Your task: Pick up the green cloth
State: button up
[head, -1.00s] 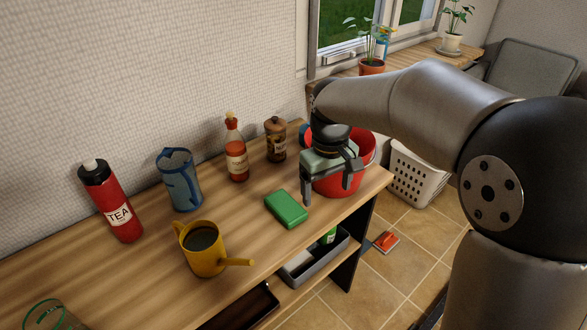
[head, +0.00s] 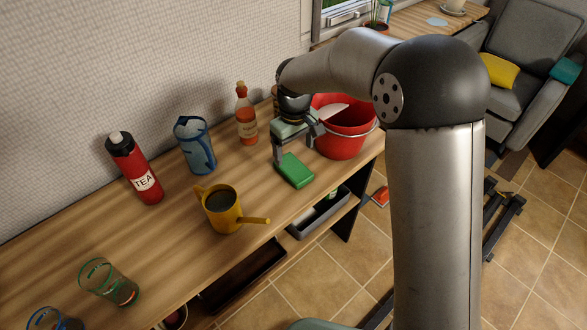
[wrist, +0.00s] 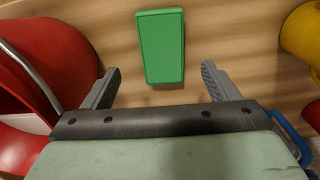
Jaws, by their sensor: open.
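The green cloth (head: 295,170) is a flat, folded-looking rectangular block lying on the wooden table (head: 235,270). It also shows in the wrist view (wrist: 160,47), at the top middle, ahead of and between the two fingertips. My gripper (head: 298,152) is open and empty, above the table just behind the cloth. In the wrist view my gripper (wrist: 160,70) has one finger to each side of the cloth's line, apart from it. The exact height over the cloth is hard to tell.
A red bucket (head: 340,142) stands close to my gripper's right. A yellow watering can (head: 222,212) is left of the cloth. A grey tray (head: 318,215) sits below.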

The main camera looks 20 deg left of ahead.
aim_at(293, 167)
jog(key=shift+s+f+p, duration=0.1)
jog(key=shift+f+p, duration=0.25)
jog(key=shift+f, duration=2.8)
jog(key=shift+a, duration=0.1)
jog(key=shift+c, duration=0.3)
jog(key=c, duration=1)
